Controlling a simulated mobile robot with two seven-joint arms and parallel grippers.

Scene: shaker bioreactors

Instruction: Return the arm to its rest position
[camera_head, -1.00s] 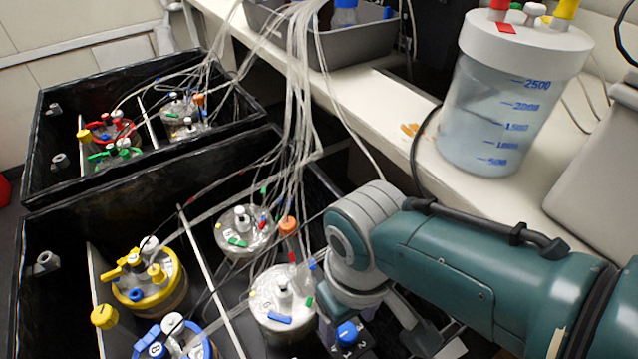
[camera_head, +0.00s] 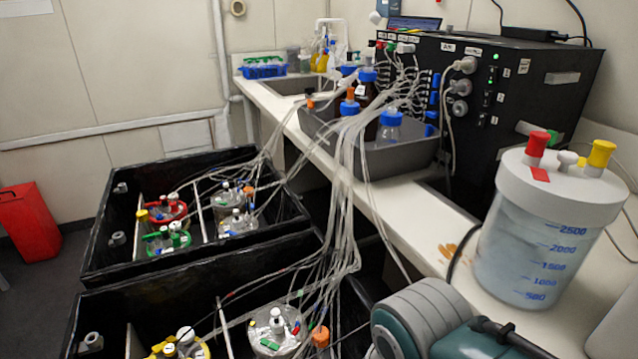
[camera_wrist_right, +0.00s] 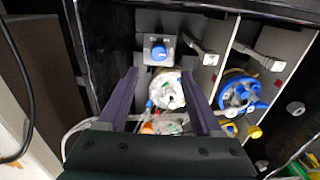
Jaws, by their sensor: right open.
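My right arm (camera_head: 450,335) enters at the lower right of the head view; its gripper is below the frame there. In the right wrist view my right gripper (camera_wrist_right: 158,95) is open, its two purple fingers apart. Beyond and between the fingers is a white-lidded bioreactor vessel (camera_wrist_right: 166,90) with tubes; I see no contact with it. A block with a blue knob (camera_wrist_right: 158,51) sits just beyond that vessel. My left gripper is in neither view.
Two black shaker boxes (camera_head: 110,292) hold several bioreactors with colored caps. Bundled clear tubes (camera_head: 345,200) run up to a grey tray (camera_head: 405,162) on the white bench. A large graduated bottle (camera_head: 545,235) stands beside my arm. A blue-ringed vessel (camera_wrist_right: 238,93) is right of the gripper.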

